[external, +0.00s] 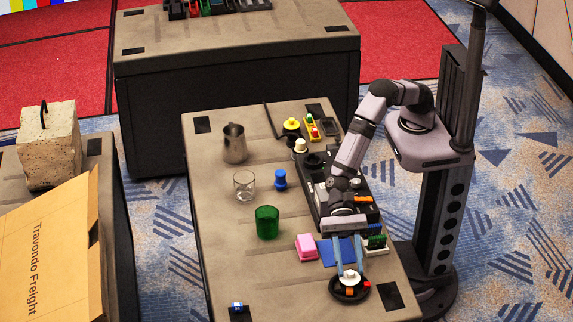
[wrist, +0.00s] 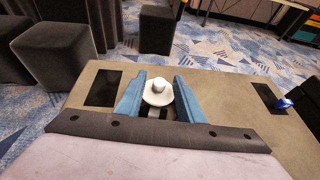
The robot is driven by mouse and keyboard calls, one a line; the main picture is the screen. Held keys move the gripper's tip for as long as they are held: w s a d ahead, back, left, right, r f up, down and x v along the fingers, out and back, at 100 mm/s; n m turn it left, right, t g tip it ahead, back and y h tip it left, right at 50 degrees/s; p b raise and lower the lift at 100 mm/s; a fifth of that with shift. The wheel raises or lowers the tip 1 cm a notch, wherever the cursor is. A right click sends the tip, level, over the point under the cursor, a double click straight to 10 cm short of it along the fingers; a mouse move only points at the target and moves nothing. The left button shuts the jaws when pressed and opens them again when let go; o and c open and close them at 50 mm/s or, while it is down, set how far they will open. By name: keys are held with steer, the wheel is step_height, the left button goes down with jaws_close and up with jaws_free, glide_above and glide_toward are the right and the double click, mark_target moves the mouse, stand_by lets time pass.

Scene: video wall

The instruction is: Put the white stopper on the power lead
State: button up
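The white stopper (wrist: 159,86), a round knob on a wider disc, sits between the two blue fingers of my gripper (external: 350,272). It also shows in the external view (external: 350,276). In the wrist view the fingers of my gripper (wrist: 159,80) meet the disc on both sides, and it looks held. A black coil (external: 346,292), seemingly the power lead, lies on the table right under the stopper, with orange and red bits on it. I cannot tell whether the stopper touches it. The coil is mostly hidden in the wrist view.
A pink block (external: 306,246) and blue pad (external: 328,252) lie left of my gripper; a green-bristled brush (external: 376,243) is to the right. A green cup (external: 267,222), glass (external: 244,186), blue stopper (external: 280,180) and cream peg (external: 300,146) stand further back. The front-left table is mostly clear.

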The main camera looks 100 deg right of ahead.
steer(key=b+v, duration=0.1)
steer(key=v, duration=1.1)
steer(key=shift+b, duration=0.35)
steer(key=s+d+r+n+h+p, duration=0.2)
steer(key=s+d+n+h+p, duration=0.2)
steer(key=d, duration=1)
steer(key=s+d+r+n+h+p, duration=0.3)
steer(key=s+d+n+h+p, duration=0.2)
steer(key=d, duration=1)
steer(key=s+d+r+n+g+h+p, duration=0.1)
steer(key=s+d+r+n+h+p, duration=0.2)
steer(key=s+d+n+p, duration=0.3)
steer(key=d+n+h, duration=0.1)
steer(key=d+n, duration=0.3)
steer(key=d, duration=0.5)
steer(key=shift+s+d+h, duration=0.2)
steer(key=shift+s+h, duration=0.1)
steer(key=shift+s, duration=0.1)
